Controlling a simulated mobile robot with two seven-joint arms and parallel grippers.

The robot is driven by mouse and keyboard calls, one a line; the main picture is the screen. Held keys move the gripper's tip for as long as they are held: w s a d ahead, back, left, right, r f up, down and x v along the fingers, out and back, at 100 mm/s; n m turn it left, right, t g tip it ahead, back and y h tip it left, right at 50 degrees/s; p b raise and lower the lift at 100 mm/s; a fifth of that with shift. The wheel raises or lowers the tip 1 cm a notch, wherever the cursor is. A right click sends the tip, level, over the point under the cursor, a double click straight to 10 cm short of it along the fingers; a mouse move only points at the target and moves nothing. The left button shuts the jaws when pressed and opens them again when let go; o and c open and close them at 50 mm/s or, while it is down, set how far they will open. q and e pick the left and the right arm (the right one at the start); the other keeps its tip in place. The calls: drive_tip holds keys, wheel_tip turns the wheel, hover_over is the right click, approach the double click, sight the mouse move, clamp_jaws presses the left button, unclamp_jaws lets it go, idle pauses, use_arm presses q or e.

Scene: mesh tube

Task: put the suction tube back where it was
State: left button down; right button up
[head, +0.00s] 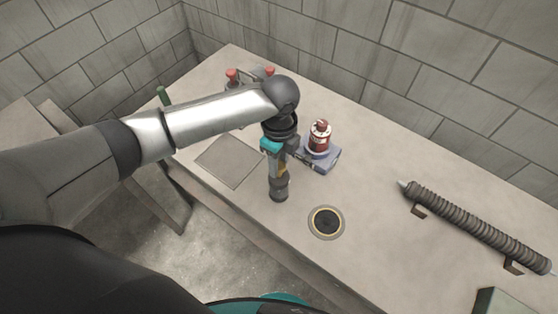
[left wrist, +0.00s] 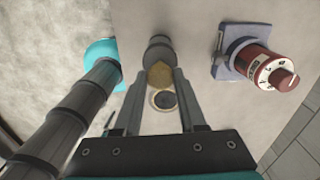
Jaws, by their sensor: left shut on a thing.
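My left gripper (head: 280,168) is shut on a short tube-like piece (head: 279,188) with a gold middle and dark grey ends, which I take to be the suction tube. The gripper hides part of it. In the left wrist view the fingers (left wrist: 167,74) close around its gold part (left wrist: 160,75), and a dark grey end (left wrist: 158,48) shows beyond. The piece stands roughly upright; whether it touches the table I cannot tell. A round dark opening with a pale yellow ring (head: 326,222) lies to its lower right and shows between the fingers (left wrist: 163,100).
A red device (head: 319,138) on a blue-grey base (head: 328,160) stands close right of the gripper. A black ribbed tube (head: 475,225) rests on brackets at the right. A square plate (head: 229,160) lies left; red-topped items (head: 232,75) stand behind. A green box (head: 503,301) is lower right.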

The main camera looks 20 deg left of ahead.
use_arm(q)
drive_tip(key=shift+c, duration=2.4)
unclamp_jaws()
wheel_tip(320, 180, up, 12)
drive_tip(key=p, duration=0.1)
